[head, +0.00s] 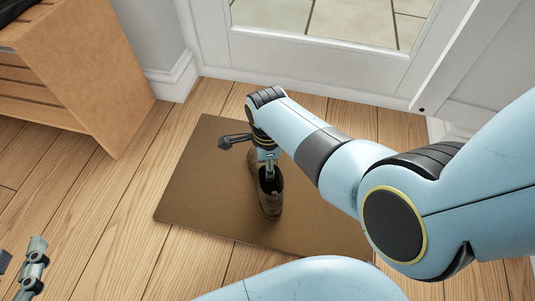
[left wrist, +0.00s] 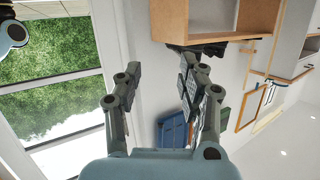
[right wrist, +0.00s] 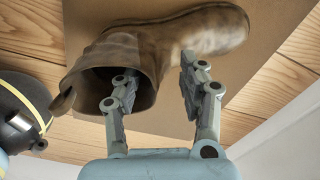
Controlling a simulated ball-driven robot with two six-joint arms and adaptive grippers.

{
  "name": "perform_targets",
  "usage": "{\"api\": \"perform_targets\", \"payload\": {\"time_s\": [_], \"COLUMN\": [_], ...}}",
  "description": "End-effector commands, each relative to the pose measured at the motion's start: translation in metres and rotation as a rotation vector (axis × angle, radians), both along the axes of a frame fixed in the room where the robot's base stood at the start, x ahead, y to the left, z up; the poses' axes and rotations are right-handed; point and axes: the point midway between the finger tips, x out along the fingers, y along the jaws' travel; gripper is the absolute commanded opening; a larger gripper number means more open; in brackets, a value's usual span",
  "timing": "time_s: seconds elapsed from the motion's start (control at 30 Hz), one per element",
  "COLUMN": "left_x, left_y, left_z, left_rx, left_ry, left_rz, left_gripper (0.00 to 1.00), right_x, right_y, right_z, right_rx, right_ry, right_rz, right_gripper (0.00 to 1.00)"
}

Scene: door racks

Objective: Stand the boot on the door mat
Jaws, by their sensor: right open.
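The brown boot (head: 271,197) stands upright on the brown door mat (head: 195,185), near its middle. In the right wrist view the boot (right wrist: 150,55) shows its open top towards the camera, with the toe pointing to the upper right; the mat (right wrist: 270,50) lies beneath it. My right gripper (right wrist: 160,75) is open at the boot's shaft, one finger in the opening and the other outside the shaft wall. In the head view my right gripper (head: 267,168) is partly hidden by its arm. My left gripper (left wrist: 150,78) is open and empty, away from the mat; it also shows at the head view's left edge (head: 36,262).
A wooden shoe rack (head: 85,80) stands at the upper left, beside the wall. A white door with glass (head: 320,35) is behind the mat. The plank floor (head: 110,215) left of the mat is clear.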

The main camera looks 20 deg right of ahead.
Motion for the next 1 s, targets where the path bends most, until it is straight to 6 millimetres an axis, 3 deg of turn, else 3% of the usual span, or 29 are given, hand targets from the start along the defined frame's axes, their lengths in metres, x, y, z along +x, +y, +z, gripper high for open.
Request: {"api": "perform_targets", "payload": {"time_s": [0.27,0.4,0.73,1.0], "left_x": [-0.020,-0.040,-0.034,-0.048], "left_y": [0.006,0.010,0.012,0.012], "left_z": [-0.028,-0.044,-0.017,0.017], "left_rx": [0.005,0.007,0.016,0.027], "left_ry": [0.266,0.444,0.691,0.900], "left_rz": [0.030,0.047,0.061,0.063], "left_gripper": [0.40,0.40,0.40,0.40], "right_x": [0.003,0.002,0.002,0.002], "right_y": [0.000,0.000,0.000,0.000], "right_z": [0.024,0.037,0.063,0.085], "right_rx": [0.000,0.000,0.000,0.000], "right_ry": [-0.005,-0.005,-0.004,-0.004], "right_rz": [0.000,0.000,0.000,0.000], "right_gripper": [0.42,0.42,0.42,0.42]}}
